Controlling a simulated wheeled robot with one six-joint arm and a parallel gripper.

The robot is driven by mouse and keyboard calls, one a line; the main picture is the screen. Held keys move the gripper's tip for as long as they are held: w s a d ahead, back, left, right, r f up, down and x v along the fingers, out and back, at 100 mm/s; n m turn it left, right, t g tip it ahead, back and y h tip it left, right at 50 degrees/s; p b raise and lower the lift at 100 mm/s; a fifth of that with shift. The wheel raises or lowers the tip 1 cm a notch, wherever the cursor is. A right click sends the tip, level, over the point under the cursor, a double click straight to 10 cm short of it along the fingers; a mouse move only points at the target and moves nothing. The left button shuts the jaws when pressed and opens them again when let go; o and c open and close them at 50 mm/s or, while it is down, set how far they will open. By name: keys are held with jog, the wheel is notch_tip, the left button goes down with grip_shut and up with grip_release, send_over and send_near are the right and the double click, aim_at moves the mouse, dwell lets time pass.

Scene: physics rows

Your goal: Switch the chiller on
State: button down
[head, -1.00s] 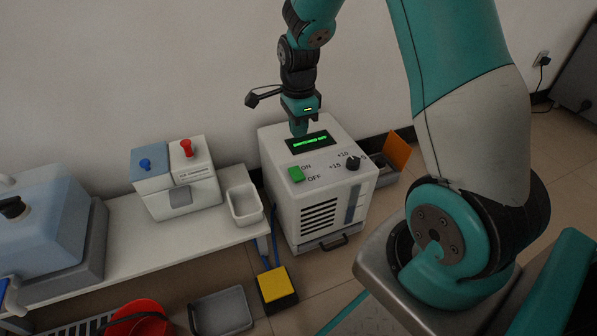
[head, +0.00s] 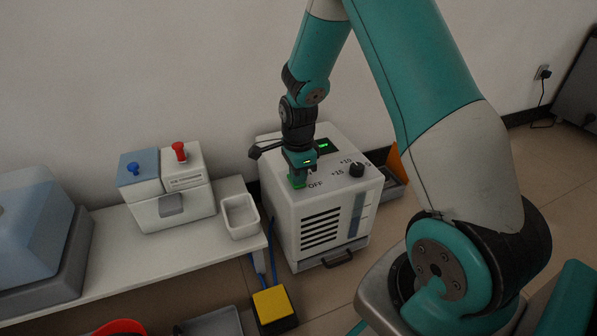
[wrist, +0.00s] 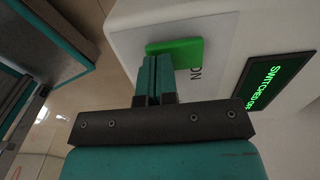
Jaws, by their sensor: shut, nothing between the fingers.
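The chiller (head: 285,215) is a white box on the floor, with an ON/OFF switch, a dial (head: 356,170) and a dark display (head: 326,146) on top. In the wrist view the lit green text on the display (wrist: 272,80) appears to read "SWITCHED OFF". The green switch (wrist: 188,52) is by the ON mark. My gripper (wrist: 155,62) is shut and empty, its fingertips over or against the switch's edge; contact cannot be told. In the head view my gripper (head: 297,182) points down at the switch and mostly hides it and the ON mark.
A white bench (head: 150,256) stands left, with a box with blue and red knobs (head: 172,208) and a small white tray (head: 240,216). A yellow-topped block (head: 273,304) is on the floor in front. An orange-flapped box (head: 396,165) is behind right.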

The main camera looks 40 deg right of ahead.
jog(key=shift+p, duration=0.35)
jog(key=shift+f, duration=0.2)
jog(key=shift+w+d+r+p, duration=0.15)
jog(key=shift+w+r+p, duration=0.2)
jog(key=shift+w+p, duration=0.3)
notch_tip(320, 180, up, 14)
jog(key=s+p, duration=0.2)
jog(key=p, duration=0.7)
jog(key=shift+s+a+f, duration=0.15)
jog(key=shift+a, duration=0.15)
